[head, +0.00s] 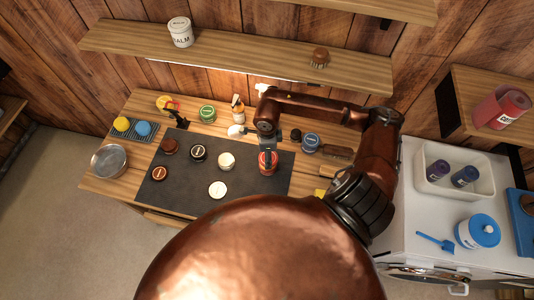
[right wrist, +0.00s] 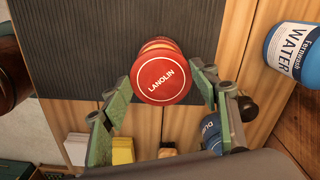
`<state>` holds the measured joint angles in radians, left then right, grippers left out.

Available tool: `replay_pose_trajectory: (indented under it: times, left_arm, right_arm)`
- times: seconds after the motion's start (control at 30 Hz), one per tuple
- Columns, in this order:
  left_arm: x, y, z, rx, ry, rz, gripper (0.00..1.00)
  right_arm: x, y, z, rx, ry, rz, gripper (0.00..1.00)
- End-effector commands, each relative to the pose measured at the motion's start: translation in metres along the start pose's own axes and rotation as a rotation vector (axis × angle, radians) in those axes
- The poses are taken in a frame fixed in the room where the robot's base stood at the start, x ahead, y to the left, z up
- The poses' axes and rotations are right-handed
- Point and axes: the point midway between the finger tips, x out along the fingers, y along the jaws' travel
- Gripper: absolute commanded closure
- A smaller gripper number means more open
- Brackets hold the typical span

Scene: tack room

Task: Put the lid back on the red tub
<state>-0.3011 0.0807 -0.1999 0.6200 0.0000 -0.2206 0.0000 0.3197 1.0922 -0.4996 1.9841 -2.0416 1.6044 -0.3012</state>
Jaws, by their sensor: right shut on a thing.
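A red lid marked LANOLIN (right wrist: 162,80) lies between the two green fingers of my right gripper (right wrist: 163,95), which are shut on it. A red and tan part of the red tub (right wrist: 158,43) shows just behind the lid's upper edge; I cannot tell whether the lid is seated or a little above it. In the head view my right gripper (head: 267,147) is directly over the red tub (head: 268,167) at the right of the dark mat (head: 255,190), hiding part of it. My left gripper is not in view.
Black (head: 198,153), brown (head: 168,146) and cream (head: 226,160) tubs stand left of the red one. A blue tub (head: 310,142) and a brush (head: 336,152) are close on its right. A shelf (head: 240,55) overhangs the back.

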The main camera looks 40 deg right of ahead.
Motion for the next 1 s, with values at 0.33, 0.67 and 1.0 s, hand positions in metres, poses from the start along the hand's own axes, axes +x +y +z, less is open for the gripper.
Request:
replay_pose_trajectory:
  times: [0.33, 0.67, 1.0]
  left_arm:
    - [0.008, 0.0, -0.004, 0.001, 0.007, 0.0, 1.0]
    - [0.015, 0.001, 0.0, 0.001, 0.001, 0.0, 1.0]
    - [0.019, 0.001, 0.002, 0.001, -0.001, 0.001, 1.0]
  right_arm:
    - [0.018, 0.001, 0.0, -0.001, 0.0, 0.002, 0.55]
    - [0.034, 0.001, 0.0, -0.002, 0.0, 0.002, 0.55]
    - [0.042, 0.0, 0.0, -0.001, 0.0, 0.001, 0.55]
